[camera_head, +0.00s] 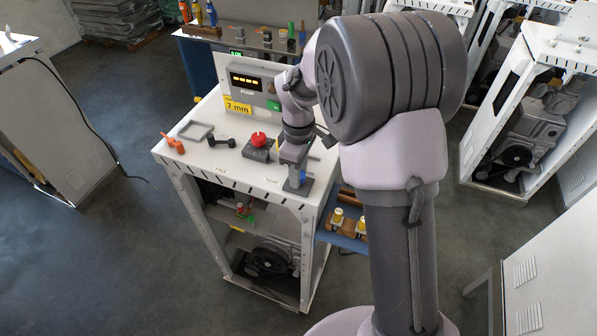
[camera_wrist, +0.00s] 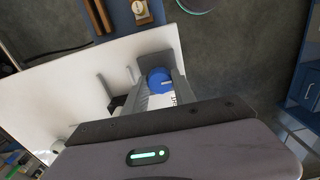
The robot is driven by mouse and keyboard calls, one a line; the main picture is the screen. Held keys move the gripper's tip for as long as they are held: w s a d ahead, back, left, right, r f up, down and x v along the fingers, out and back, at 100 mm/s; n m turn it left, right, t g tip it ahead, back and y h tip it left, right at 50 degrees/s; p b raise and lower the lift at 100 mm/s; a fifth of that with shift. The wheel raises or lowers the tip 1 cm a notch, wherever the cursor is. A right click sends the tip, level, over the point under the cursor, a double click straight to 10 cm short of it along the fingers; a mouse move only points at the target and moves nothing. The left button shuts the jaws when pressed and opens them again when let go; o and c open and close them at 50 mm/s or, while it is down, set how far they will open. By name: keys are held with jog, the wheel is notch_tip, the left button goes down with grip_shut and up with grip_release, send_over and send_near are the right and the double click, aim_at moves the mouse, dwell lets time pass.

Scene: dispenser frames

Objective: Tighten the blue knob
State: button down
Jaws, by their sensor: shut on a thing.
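The blue knob (camera_wrist: 159,79) sits between the two fingers of my gripper (camera_wrist: 158,88) in the wrist view. The knob is round and dark blue with a pale mark on its top. My gripper is shut on it, one finger on each side. In the head view my gripper (camera_head: 296,175) points down at the front right corner of the white cabinet top (camera_head: 225,170). A blue-grey patch shows at the fingertips there, but the knob itself is hard to make out from above. A printed label beside the knob is partly hidden by the fingers.
A red button on a dark box (camera_head: 258,143), a black dumbbell-shaped handle (camera_head: 221,139), a grey square frame (camera_head: 195,131) and an orange part (camera_head: 172,143) stand on the cabinet top. A display panel (camera_head: 248,85) rises behind. A blue shelf (camera_head: 345,238) with small parts hangs at the right.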

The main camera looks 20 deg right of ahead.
jog(key=m, duration=0.4)
jog(key=shift+b, duration=0.4)
jog(key=m+b, duration=0.1)
jog(key=m, duration=0.3)
jog(key=shift+m, duration=0.3)
jog(key=m+b, duration=0.1)
jog(key=m, duration=0.3)
jog(key=shift+m, duration=0.3)
jog(key=shift+m+b, duration=0.8)
jog(key=shift+m, duration=1.4)
jog(key=shift+r, duration=0.1)
jog(key=c, duration=1)
grip_release()
